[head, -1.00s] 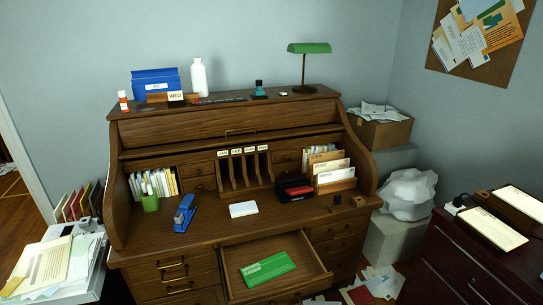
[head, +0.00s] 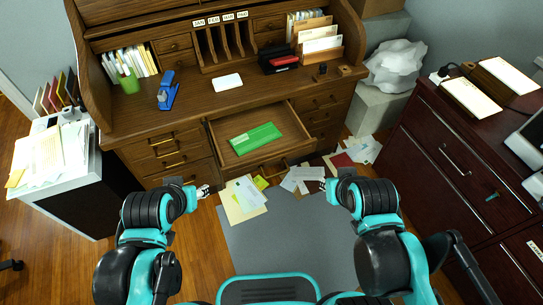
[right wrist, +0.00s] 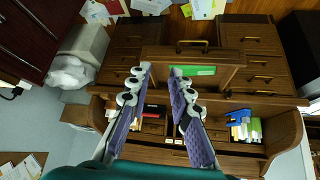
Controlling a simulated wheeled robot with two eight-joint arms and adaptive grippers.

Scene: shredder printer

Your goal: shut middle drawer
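The middle drawer (head: 266,158) of the brown roll-top desk is pulled out, with a flat green item (head: 254,138) lying in it. In the right wrist view the scene is upside down, and the drawer front (right wrist: 225,56) with its handle (right wrist: 192,43) shows beyond my fingers. My right gripper (head: 323,185) is to the right of and nearer than the drawer, apart from it. Its two fingers show spread and empty in the right wrist view (right wrist: 160,72). My left gripper (head: 204,191) is at the lower left of the drawer, not touching it; its fingers are too small to judge.
Papers (head: 245,198) lie on the floor below the drawer beside a grey mat (head: 290,240). A blue stapler (head: 168,92) and a white card (head: 228,82) rest on the desktop.

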